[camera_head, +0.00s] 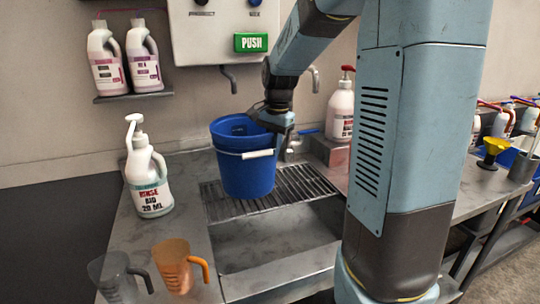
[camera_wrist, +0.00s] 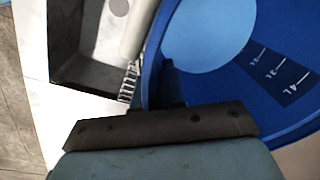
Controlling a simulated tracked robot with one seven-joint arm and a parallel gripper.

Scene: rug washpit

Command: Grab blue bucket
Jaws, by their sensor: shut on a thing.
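The blue bucket (camera_head: 243,172), with a white handle grip on its front, is over the metal grate at the back of the sink. It looks slightly tilted, and I cannot tell whether its base touches the grate. My gripper (camera_head: 277,122) comes down from above and is shut on the bucket's right rim. In the wrist view the bucket's inside (camera_wrist: 225,60) shows level marks, and the rim lies at my gripper (camera_wrist: 165,105). The fingertips are mostly hidden.
A rinse aid bottle (camera_head: 150,185) stands left of the sink (camera_head: 275,250). A grey jug (camera_head: 115,275) and an orange jug (camera_head: 175,266) are at the front left. A red-topped bottle (camera_head: 341,112) is behind right.

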